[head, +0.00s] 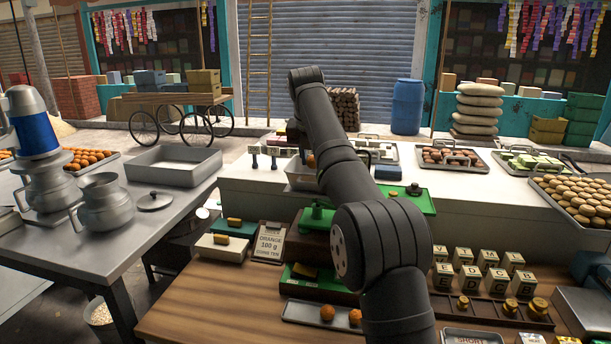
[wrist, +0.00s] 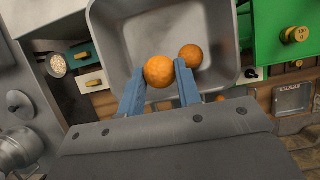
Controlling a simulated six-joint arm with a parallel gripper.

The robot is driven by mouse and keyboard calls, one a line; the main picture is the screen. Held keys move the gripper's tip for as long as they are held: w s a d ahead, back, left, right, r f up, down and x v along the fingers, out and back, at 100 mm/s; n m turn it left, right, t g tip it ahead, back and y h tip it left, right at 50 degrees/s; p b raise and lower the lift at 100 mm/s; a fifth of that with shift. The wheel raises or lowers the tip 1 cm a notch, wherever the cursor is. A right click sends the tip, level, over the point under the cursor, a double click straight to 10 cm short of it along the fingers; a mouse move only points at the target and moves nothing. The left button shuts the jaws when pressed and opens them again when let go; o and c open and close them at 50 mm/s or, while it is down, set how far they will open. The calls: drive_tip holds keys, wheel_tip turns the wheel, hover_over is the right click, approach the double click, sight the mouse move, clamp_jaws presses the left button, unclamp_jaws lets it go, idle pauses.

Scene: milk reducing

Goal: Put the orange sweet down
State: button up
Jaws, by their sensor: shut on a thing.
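In the wrist view my gripper (wrist: 160,74) is shut on an orange sweet (wrist: 158,71), a round ball between its two blue-grey fingers. The held sweet is over a grey metal pan (wrist: 112,50). A second orange sweet (wrist: 191,56) lies in the pan, just right of the held one. Whether the held sweet touches the pan floor cannot be told. In the head view the pan (head: 300,178) is partly hidden by my arm, and my gripper is not clearly seen. Two more orange sweets (head: 327,313) lie on a small tray (head: 299,312) at the front.
A green scale (head: 318,216) stands below the pan. A card (head: 269,243) reads orange 100 g. Lettered blocks (head: 470,279) and brass weights (head: 511,306) stand at right.

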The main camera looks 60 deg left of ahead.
sight(305, 175)
drive_tip(key=shift+s+a+f, duration=0.75)
drive_tip(key=shift+a, duration=0.25)
drive_tip(key=shift+w+d+f, duration=0.1)
drive_tip(key=shift+f, duration=1.8)
drive_tip(key=shift+f, duration=0.15)
drive_tip(key=o, duration=0.7)
drive_tip(key=shift+o, duration=0.2)
drive_tip(key=v, duration=1.2)
